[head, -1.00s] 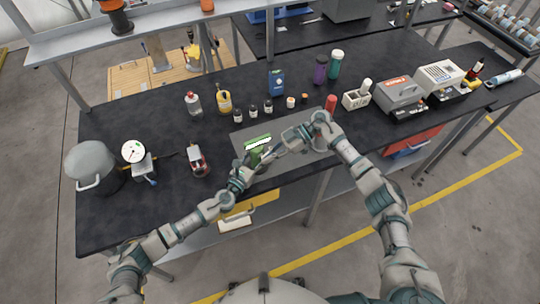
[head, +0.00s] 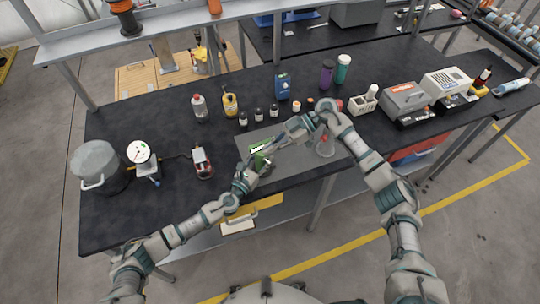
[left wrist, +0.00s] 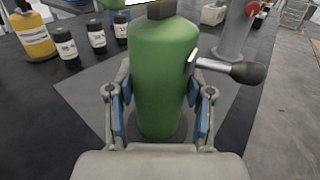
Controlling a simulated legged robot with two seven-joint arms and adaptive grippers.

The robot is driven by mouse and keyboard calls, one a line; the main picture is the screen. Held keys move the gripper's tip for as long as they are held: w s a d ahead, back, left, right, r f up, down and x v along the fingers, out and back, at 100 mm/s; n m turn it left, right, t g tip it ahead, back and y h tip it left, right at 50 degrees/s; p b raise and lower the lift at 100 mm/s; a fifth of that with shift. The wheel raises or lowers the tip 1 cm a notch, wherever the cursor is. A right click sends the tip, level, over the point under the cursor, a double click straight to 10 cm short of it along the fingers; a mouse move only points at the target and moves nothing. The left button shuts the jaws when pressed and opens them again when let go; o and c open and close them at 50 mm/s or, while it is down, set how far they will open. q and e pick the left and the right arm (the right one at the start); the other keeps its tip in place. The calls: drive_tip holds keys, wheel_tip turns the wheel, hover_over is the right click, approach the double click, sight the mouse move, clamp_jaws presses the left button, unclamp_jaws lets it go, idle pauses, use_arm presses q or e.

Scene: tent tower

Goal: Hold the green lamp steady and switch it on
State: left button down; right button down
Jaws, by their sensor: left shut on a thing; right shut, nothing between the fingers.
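The green lamp (head: 259,160) stands on a grey mat near the front of the black bench, with a bright white strip at its top. Its green body (left wrist: 163,75) fills the middle of the left wrist view. A metal lever with a black knob (left wrist: 247,72) sticks out to the right from its side. My left gripper (head: 255,170) is shut around the lower body, with a blue-padded finger on each side. My right gripper (head: 274,145) is shut and empty, close to the lamp's top right; its exact gap to the lamp is unclear. The lever is not clear in the head view.
Several small dark bottles (head: 259,114) and a yellow bottle (head: 230,105) stand behind the mat (head: 300,160). Grey machines (head: 405,99) stand at the right.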

drive_tip(key=shift+r, duration=1.4)
